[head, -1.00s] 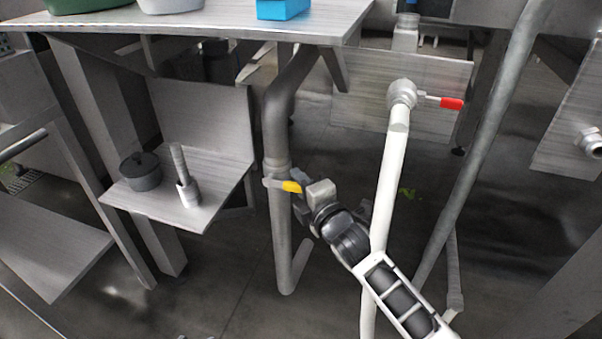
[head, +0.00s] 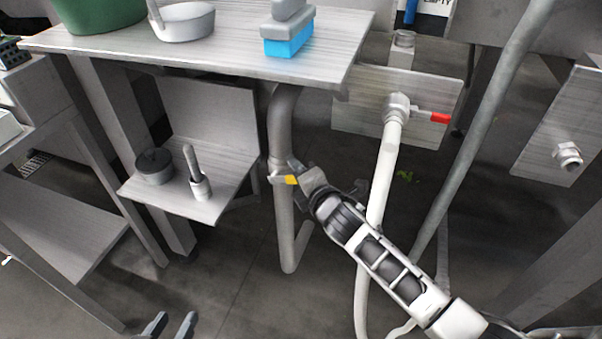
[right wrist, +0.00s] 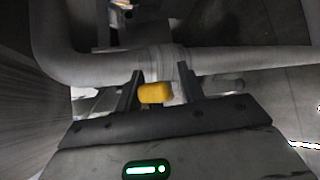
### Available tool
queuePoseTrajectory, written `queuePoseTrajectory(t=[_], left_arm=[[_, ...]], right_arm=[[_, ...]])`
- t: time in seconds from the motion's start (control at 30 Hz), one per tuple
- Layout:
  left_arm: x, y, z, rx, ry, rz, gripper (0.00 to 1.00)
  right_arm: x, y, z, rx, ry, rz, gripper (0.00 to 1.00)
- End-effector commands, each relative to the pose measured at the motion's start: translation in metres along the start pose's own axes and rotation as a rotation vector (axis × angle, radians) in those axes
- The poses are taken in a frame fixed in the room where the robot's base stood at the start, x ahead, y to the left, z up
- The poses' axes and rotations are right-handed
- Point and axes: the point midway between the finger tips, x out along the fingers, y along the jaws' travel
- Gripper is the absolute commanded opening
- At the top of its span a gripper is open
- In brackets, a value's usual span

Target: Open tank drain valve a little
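A valve with a yellow-tipped lever (head: 290,180) sits on the grey vertical drain pipe (head: 285,225) under the steel counter. My right gripper (head: 297,176) is at this lever. In the right wrist view the yellow lever end (right wrist: 155,93) lies between the two fingers of the right gripper (right wrist: 160,85), with a gap showing at the right finger, so it looks open around the lever. A second valve with a red lever (head: 433,117) is on the white pipe at the right. My left gripper (head: 172,324) is low at the bottom edge, fingers apart and empty.
The steel counter (head: 200,60) above carries a green tub (head: 100,12), a pan (head: 185,22) and a blue brush (head: 290,40). The white pipe (head: 380,180) passes close to my right arm.

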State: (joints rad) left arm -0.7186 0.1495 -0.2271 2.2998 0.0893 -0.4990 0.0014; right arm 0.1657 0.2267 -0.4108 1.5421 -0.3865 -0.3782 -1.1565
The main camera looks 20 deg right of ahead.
Motion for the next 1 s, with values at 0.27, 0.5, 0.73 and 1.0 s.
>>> queuePoseTrajectory(t=[0.27, 0.5, 0.73, 1.0], left_arm=[[0.000, 0.000, 0.000, 0.000, -0.001, 0.000, 0.36], [-0.004, 0.000, -0.009, 0.003, 0.009, -0.002, 0.36], [-0.010, 0.001, -0.017, -0.001, 0.011, -0.005, 0.36], [-0.011, 0.000, -0.013, -0.008, -0.008, -0.008, 0.36]], right_arm=[[-0.001, 0.000, 0.000, 0.001, 0.000, 0.000, 0.42], [-0.025, 0.001, 0.001, -0.002, 0.001, -0.002, 0.42], [-0.081, 0.001, 0.000, 0.000, 0.001, -0.003, 0.42], [-0.137, 0.000, 0.000, 0.001, 0.001, -0.002, 0.42]])
